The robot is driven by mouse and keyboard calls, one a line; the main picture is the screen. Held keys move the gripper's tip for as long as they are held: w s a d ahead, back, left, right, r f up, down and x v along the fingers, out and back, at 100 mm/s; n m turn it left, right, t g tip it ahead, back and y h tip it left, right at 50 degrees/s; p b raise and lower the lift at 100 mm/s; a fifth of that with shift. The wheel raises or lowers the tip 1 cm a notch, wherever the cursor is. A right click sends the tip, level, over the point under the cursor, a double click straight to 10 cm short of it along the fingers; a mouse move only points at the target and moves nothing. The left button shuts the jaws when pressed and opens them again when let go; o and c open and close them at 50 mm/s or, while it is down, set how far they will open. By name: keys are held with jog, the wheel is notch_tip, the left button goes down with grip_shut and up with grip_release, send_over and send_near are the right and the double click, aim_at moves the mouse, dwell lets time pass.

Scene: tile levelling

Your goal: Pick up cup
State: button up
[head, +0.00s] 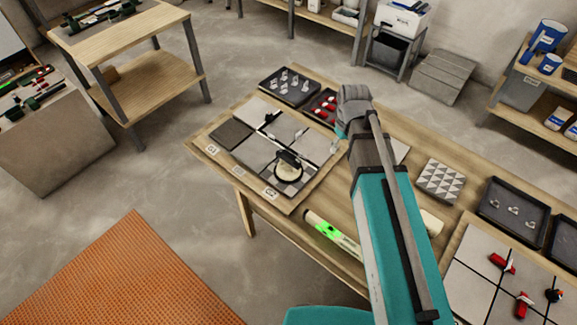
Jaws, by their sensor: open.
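A black-handled round item with a pale disc (288,172), which looks like a suction cup, sits on the tiled board (226,158) on the workbench. My arm reaches over the bench from the lower right. My gripper (336,146) is small and partly hidden by my wrist. It is open and appears empty, to the right of the suction cup and apart from it. A blue cup-like container (551,63) stands on the right shelf, with a larger blue container (544,38) beside it.
Behind the board are a dark tray of grey clips (289,85) and a tray of red pieces (322,106). A green and white level (332,233) lies at the bench's front edge. A patterned tile (440,180) lies right of my arm. Open floor lies left of the bench.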

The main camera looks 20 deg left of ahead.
aim_at(288, 154)
jog(key=a+r+n+p, duration=0.1)
jog(key=a+n, duration=0.4)
jog(key=a, duration=1.1)
jog(key=shift+s+r+n, duration=0.15)
jog(key=shift+s+n, duration=0.15)
jog(key=shift+s, duration=0.05)
notch_tip(288, 154, down, 9)
jog(key=b, duration=0.8)
jog(key=shift+a+r+b, duration=0.1)
jog(key=shift+r+b, duration=0.1)
jog(key=shift+b, duration=0.1)
jog(key=f+b, duration=0.3)
jog(key=shift+w+a+f, duration=0.15)
jog(key=shift+a+f, duration=0.05)
jog(key=shift+a, duration=0.2)
jog(key=shift+f+b, duration=0.9)
jog(key=shift+b, duration=0.2)
